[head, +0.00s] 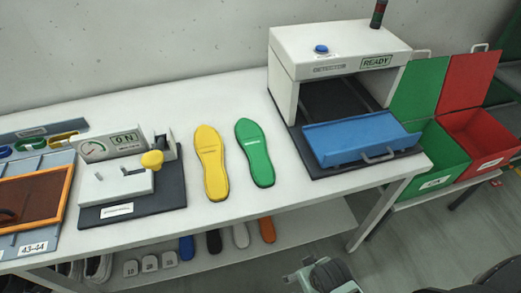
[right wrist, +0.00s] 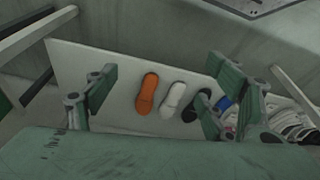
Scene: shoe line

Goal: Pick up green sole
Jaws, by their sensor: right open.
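The green sole (head: 255,152) lies flat on the white table in the head view, just right of a yellow sole (head: 210,162), with a narrow gap between them. My right gripper shows at the bottom of the head view (head: 325,275), below the table's front edge and apart from the green sole. In the right wrist view its two fingers (right wrist: 165,100) stand wide apart with nothing between them close by. The green sole does not show in the right wrist view. My left gripper is in neither view.
A white machine (head: 340,50) marked READY with a blue tray (head: 360,135) stands right of the soles. A press with a gauge (head: 115,175) stands left. A lower shelf holds several soles, among them an orange one (right wrist: 147,93). Green (head: 435,155) and red bins (head: 485,135) stand right.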

